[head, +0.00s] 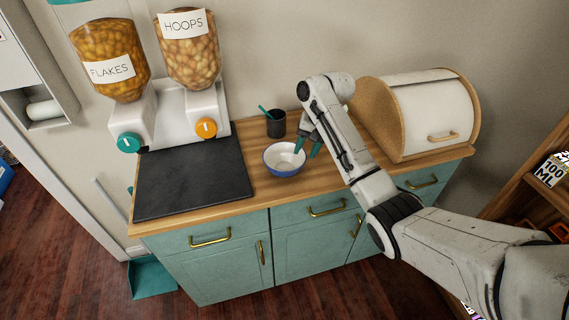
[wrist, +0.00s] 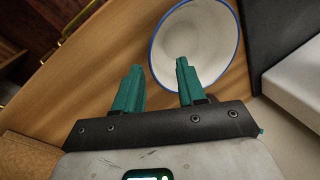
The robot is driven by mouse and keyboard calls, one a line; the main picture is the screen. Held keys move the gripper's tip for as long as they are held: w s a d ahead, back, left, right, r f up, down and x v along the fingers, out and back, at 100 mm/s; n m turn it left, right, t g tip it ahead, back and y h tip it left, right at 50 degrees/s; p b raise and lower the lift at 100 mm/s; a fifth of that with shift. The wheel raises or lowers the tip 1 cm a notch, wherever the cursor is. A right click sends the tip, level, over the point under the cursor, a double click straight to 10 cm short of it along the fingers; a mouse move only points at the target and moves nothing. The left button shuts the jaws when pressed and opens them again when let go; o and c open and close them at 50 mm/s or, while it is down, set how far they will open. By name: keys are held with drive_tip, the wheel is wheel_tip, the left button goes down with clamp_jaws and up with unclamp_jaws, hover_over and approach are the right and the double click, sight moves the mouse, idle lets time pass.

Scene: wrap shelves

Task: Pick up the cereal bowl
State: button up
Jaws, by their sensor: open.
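The cereal bowl (head: 284,158) is white inside with a blue rim. It stands upright on the wooden counter (head: 300,183), just right of the dark mat. In the wrist view the bowl (wrist: 212,35) lies beyond my fingertips, towards the top right. My gripper (head: 308,145) is over the bowl's right side, its green fingers pointing down and apart. In the wrist view my gripper (wrist: 159,66) is open and empty. One finger overlaps the bowl's inside in the picture and the other is outside the rim. I cannot tell whether either touches it.
A dark mat (head: 193,175) lies left of the bowl, before a dispenser with flakes (head: 105,55) and hoops (head: 190,50). A dark cup (head: 276,126) with a teal stick stands behind the bowl. A bread box (head: 436,115) stands at right. The counter's front strip is clear.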

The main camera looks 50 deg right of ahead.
sight(302, 163)
drive_tip(key=shift+p+x, duration=0.4)
drive_tip(key=shift+x, duration=2.75)
drive_tip(key=shift+s+d, duration=0.1)
drive_tip(key=shift+d, duration=0.1)
clamp_jaws()
